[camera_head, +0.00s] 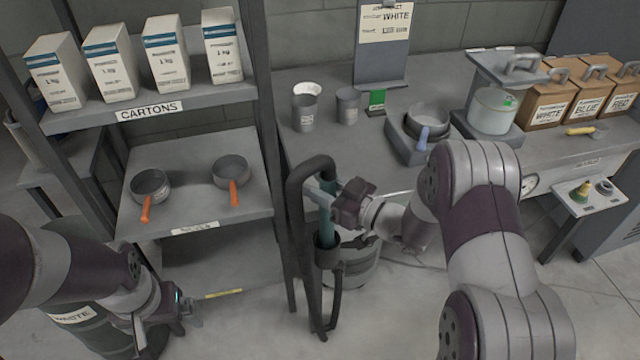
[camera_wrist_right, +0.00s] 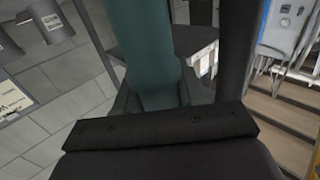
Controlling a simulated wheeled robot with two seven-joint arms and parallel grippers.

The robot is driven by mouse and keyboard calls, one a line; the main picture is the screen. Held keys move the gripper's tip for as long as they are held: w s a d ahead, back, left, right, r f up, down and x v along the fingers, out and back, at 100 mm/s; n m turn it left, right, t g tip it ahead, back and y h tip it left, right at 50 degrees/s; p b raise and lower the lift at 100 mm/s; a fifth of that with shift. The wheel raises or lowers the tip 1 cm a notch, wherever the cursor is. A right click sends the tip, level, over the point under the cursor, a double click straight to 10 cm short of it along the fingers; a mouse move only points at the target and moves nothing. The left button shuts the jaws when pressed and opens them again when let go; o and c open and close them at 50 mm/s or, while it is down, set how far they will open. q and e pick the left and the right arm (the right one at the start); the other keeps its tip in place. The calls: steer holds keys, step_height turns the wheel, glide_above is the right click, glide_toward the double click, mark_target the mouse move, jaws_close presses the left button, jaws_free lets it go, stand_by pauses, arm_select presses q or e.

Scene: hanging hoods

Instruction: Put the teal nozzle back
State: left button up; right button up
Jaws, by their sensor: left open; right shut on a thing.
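The teal nozzle (camera_head: 327,228) stands upright in the middle of the head view, with a black hose (camera_head: 302,190) looping over its top. Its lower end meets a black cup-like holder (camera_head: 327,257); I cannot tell how deep it sits. My right gripper (camera_head: 338,197) is shut on the upper part of the nozzle, coming from the right. In the right wrist view the teal nozzle (camera_wrist_right: 150,55) rises behind a dark gripper part, with the black hose (camera_wrist_right: 236,50) beside it. My left gripper (camera_head: 188,307) is open and empty at the lower left, low near the floor.
A shelf rack (camera_head: 260,150) with cartons and orange-handled pans stands left of the nozzle. A bench (camera_head: 330,155) with cups, a scale and boxes runs behind. A grey drum (camera_head: 358,268) stands just behind the holder.

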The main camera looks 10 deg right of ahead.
steer(key=shift+f+b, duration=1.75)
steer(key=shift+f, duration=0.65)
steer(key=o, duration=1.3)
steer(key=shift+c, duration=0.2)
steer(key=v, duration=1.2)
steer(key=shift+s+d+p, duration=0.25)
steer(key=shift+p, duration=0.05)
